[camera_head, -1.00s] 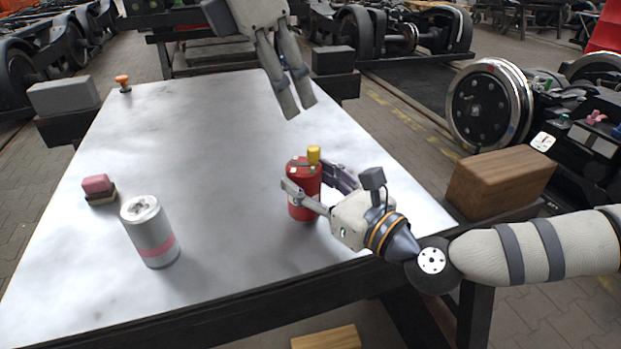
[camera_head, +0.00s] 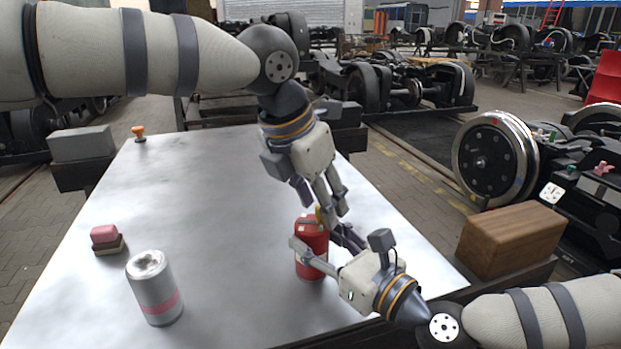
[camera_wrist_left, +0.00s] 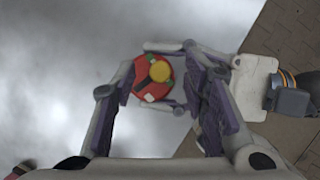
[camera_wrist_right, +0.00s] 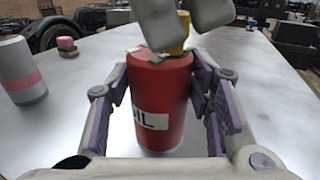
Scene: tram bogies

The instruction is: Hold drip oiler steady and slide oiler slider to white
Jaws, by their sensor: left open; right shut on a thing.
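The drip oiler is a red can (camera_head: 311,265) standing upright near the table's front right; its label shows in the right wrist view (camera_wrist_right: 163,119). My right gripper (camera_head: 322,245) is shut on its body, one finger on each side. A yellow knob (camera_wrist_left: 160,72), seemingly the slider, sits off-centre on the lid. Small green and white patches (camera_wrist_right: 135,49) show on the lid; their exact place relative to the knob is hard to tell. My left gripper (camera_wrist_left: 160,90) is open, pointing down above the lid, with its fingers apart on either side of the knob. It partly hides the lid in the head view.
A grey can with a pink band (camera_head: 154,288) and a pink-topped block (camera_head: 106,238) stand at left on the table. An orange knob-like item (camera_head: 138,133) is at the far left corner. A wooden block (camera_head: 512,239) sits off the right edge. The table's middle is clear.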

